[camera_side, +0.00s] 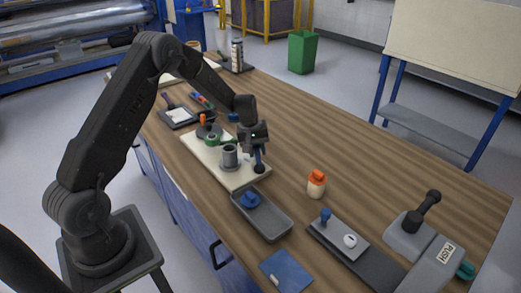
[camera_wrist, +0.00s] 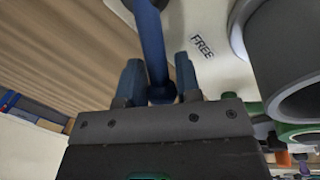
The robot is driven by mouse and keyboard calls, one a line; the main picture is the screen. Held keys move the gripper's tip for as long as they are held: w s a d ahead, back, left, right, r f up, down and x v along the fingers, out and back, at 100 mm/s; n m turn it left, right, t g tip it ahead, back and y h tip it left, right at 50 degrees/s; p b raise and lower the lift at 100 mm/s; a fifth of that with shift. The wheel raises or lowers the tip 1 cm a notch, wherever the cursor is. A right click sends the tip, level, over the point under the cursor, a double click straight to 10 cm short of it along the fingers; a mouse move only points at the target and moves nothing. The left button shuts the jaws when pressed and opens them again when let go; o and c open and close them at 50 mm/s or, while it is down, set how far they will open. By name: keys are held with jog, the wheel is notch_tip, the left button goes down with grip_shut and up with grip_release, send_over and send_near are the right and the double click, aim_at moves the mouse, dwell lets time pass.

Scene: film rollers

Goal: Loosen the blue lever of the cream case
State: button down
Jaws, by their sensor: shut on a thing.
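The cream case (camera_side: 212,166) lies flat on the wooden bench, with a grey cylinder (camera_side: 229,156) standing up from it. Its blue lever (camera_wrist: 152,42) runs up between my two blue fingers in the wrist view. My gripper (camera_wrist: 158,82) is shut on the lever; in the side view my gripper (camera_side: 258,158) is low over the right end of the case. The word FREE (camera_wrist: 202,47) is printed on the case to the right of the lever. The lever is mostly hidden by my gripper in the side view.
A grey tray (camera_side: 270,225) with a blue part in it lies in front of the case. An orange-and-white bottle (camera_side: 316,184) stands to the right. Dark fixtures with knobs (camera_side: 408,232) fill the near right. Bare bench lies behind the bottle.

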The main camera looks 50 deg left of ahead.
jog(key=shift+s+a+n, duration=0.15)
jog(key=shift+s+n, duration=0.05)
jog(key=shift+n, duration=0.2)
dwell(0.3)
jog(key=c, duration=0.9)
grip_release()
jog(key=shift+o, duration=0.2)
jog(key=shift+r, duration=0.1)
notch_tip(320, 180, up, 14)
jog(key=s+a, duration=0.1)
jog(key=s, duration=0.1)
jog(key=shift+s+f, duration=0.15)
jog(key=shift+f, duration=0.1)
